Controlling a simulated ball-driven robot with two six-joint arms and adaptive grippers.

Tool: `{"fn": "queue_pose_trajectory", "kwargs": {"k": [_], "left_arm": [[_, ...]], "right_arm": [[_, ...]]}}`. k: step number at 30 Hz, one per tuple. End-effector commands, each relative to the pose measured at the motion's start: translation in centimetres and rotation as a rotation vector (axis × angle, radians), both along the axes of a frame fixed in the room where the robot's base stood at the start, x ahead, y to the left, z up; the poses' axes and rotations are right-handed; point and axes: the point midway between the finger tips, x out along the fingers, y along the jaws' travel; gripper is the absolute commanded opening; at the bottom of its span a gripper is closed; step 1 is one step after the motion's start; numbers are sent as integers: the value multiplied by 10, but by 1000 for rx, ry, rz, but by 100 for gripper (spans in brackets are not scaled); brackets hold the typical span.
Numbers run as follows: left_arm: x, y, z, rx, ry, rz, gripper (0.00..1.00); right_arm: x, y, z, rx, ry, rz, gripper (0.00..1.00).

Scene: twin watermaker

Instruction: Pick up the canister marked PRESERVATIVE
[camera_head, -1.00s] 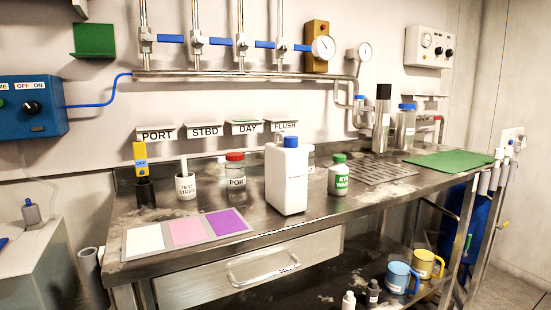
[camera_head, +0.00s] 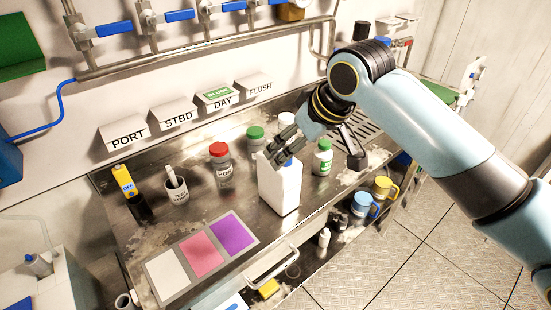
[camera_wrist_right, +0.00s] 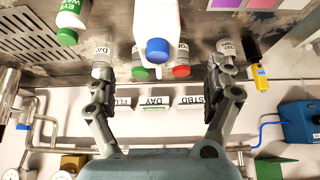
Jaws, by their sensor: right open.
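A white canister with a blue cap (camera_head: 281,187) stands upright on the steel bench; its lettering cannot be read here. It also shows in the wrist view, with its blue cap (camera_wrist_right: 157,50) towards me. My right gripper (camera_head: 279,152) is at the top of the canister in the head view, its fingers partly hiding the cap. In the wrist view the right gripper (camera_wrist_right: 162,68) is open, with its fingers spread wide to either side of the cap and nothing held. Whether a finger touches the canister cannot be told. My left gripper is not in view.
A red-capped jar (camera_head: 220,165), a green-capped jar (camera_head: 256,140) and an eyewash bottle (camera_head: 322,160) stand close around the canister. A test strip cup (camera_head: 176,190) and a yellow meter (camera_head: 124,180) stand left. Colour cards (camera_head: 205,256) lie in front.

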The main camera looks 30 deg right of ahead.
Motion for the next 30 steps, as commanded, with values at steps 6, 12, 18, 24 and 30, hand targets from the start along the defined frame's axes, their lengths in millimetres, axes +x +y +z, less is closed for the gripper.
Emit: {"fn": "queue_pose_trajectory", "kwargs": {"k": [6,12,18,24,30], "left_arm": [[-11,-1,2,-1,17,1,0],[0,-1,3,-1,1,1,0],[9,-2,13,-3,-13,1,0],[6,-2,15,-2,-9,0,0],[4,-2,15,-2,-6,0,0]], "right_arm": [[17,2,-27,4,1,-3,87],[28,2,-46,2,0,-2,87],[39,1,-64,2,3,-2,87],[53,1,-87,2,1,-2,87],[55,1,-92,1,-1,-1,87]]}}
